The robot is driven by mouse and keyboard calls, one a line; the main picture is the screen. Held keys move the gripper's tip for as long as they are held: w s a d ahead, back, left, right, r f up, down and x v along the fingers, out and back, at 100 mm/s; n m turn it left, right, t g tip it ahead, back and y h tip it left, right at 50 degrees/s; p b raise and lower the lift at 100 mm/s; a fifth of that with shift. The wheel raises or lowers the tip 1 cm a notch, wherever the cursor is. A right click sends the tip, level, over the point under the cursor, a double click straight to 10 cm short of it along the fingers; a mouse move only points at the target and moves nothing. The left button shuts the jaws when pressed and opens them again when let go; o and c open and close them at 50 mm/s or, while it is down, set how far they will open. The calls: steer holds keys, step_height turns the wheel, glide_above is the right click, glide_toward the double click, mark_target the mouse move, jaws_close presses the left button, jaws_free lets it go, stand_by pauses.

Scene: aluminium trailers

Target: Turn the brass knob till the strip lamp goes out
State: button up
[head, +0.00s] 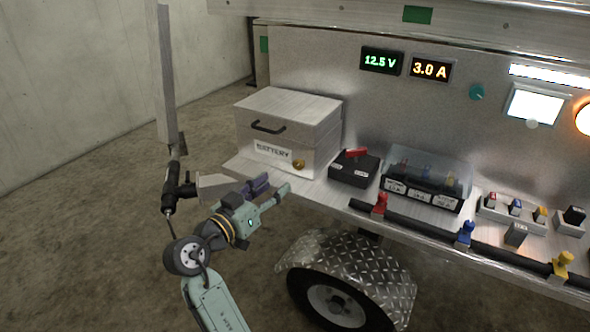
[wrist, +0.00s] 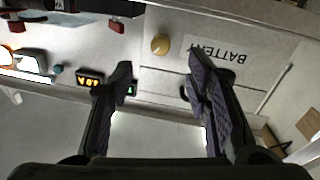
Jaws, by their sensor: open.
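The brass knob (head: 298,164) is small and round, on the front of the aluminium battery box (head: 262,130), at the right of its BATTERY label. In the wrist view the knob (wrist: 160,44) shows between and just beyond the fingertips, with the label upside down beside it. My gripper (head: 272,187) is open and empty, in front of the box and apart from the knob; its spread fingers also show in the wrist view (wrist: 160,62). The strip lamp (head: 550,77) is lit white at the upper right of the panel; it also glows in the wrist view (wrist: 22,75).
The shelf (head: 325,190) holds a red-handled switch (head: 355,166), a clear-lidded fuse box (head: 425,180) and small switches. A teal knob (head: 477,91) and a lit square lamp (head: 533,103) are on the panel. A fender (head: 345,265) is below.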

mark_target(296, 166)
steer(key=p+x, duration=0.1)
steer(key=x, duration=0.9)
steer(key=shift+w+a, duration=0.1)
steer(key=shift+c, duration=0.3)
jaws_close()
